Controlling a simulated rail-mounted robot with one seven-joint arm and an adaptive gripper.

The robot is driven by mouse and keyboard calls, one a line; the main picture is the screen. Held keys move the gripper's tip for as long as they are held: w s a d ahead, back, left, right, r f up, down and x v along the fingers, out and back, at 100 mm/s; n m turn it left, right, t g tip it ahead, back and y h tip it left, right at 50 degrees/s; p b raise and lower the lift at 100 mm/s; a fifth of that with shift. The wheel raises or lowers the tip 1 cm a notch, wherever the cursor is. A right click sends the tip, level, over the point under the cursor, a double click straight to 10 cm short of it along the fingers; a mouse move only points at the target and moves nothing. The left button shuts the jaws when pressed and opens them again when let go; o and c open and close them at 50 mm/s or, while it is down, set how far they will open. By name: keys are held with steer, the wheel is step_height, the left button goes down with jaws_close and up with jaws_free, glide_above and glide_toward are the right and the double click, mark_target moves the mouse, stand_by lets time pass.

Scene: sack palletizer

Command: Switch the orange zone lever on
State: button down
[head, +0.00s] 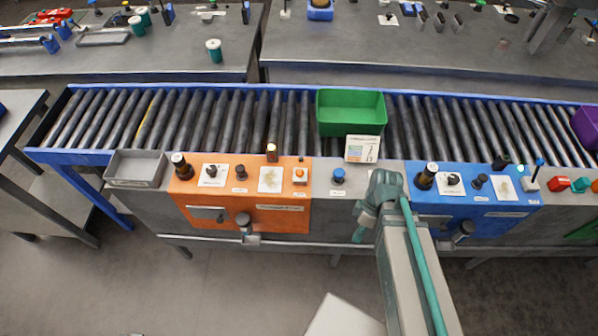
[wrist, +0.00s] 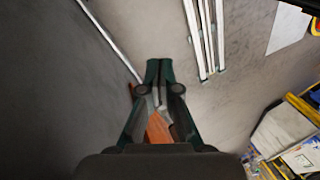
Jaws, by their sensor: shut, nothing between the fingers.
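The orange zone panel (head: 285,215) is left of centre on the conveyor's near side in the head view. A black-knobbed lever (head: 243,222) sticks out of its front face. Several smaller controls stand on its top. My gripper (head: 362,228) is in front of the grey section between the orange and blue panels, right of the orange panel and apart from its lever. In the wrist view my gripper (wrist: 159,66) is shut and empty, with its fingertips together. An orange surface (wrist: 158,128) shows through the gap behind the fingertips; I cannot tell what it belongs to.
The blue panel (head: 440,205) has a similar front lever (head: 463,231) to the right of my arm. A green bin (head: 351,112) stands on the roller conveyor (head: 225,115). A grey tray (head: 136,168) sits left of the orange panel.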

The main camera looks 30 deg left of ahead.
steer(key=a+r+n, duration=0.2)
steer(key=a+r, duration=0.1)
steer(key=r, duration=0.1)
steer(key=a+r+n+t, duration=0.1)
steer(key=a+r, duration=0.3)
steer(key=w+a+r+n+y, duration=0.1)
steer(key=a+r+n, duration=0.1)
steer(key=a+r, duration=0.2)
steer(key=shift+a+r+n+p, duration=0.25)
steer(key=shift+r+n+p, duration=0.05)
steer(key=shift+r+p, duration=0.05)
step_height(320, 180, up, 15)
steer(key=n+t+y, duration=0.1)
steer(key=n+y, duration=0.1)
steer(key=n, duration=0.4)
glide_above(300, 174)
steer(key=s, duration=0.4)
steer(key=shift+w+a+r+p, duration=0.1)
steer(key=shift+w+a+p, duration=0.05)
steer(key=shift+a+p, duration=0.2)
steer(key=p+x, duration=0.3)
steer(key=x, duration=0.7)
steer(key=shift+w+d+r+p, duration=0.1)
steer(key=shift+w+d+p, duration=0.4)
steer(key=shift+w, duration=0.5)
steer(key=shift+w+d+r+p, duration=0.1)
steer(key=shift+w+d+p, duration=0.15)
steer(key=shift+w+d, duration=0.55)
steer(key=shift+w+a, duration=0.15)
steer(key=shift+a, duration=0.05)
